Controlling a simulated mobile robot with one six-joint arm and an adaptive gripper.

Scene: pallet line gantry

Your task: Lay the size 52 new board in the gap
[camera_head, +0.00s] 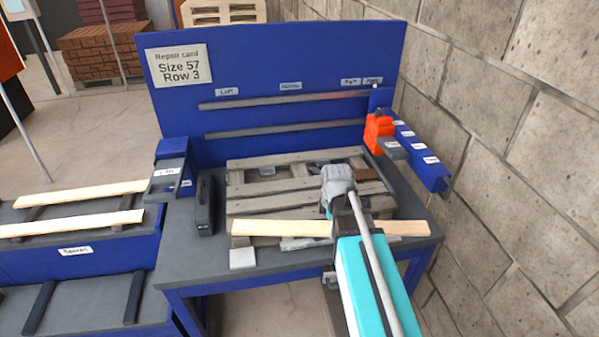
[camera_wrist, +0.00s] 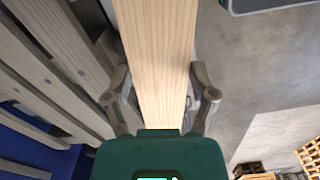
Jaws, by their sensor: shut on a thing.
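My gripper (camera_wrist: 160,82) is shut on a pale new board (camera_head: 275,228), with one finger on each side. The board also fills the middle of the wrist view (camera_wrist: 158,40). It lies crosswise over the near side of the worn grey pallet (camera_head: 260,206) on the bench; I cannot tell whether it touches the pallet. A small greenish mark shows near its left end, too small to read. The pallet has dark openings between its slats, and my arm hides part of its right side. The repair card (camera_head: 179,67) reads "Size 57, Row 3".
Pale boards (camera_head: 70,223) lie on the rack at left, labelled "Spares". An orange tool (camera_head: 378,132) is at back right. A block wall (camera_head: 520,150) bounds the right.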

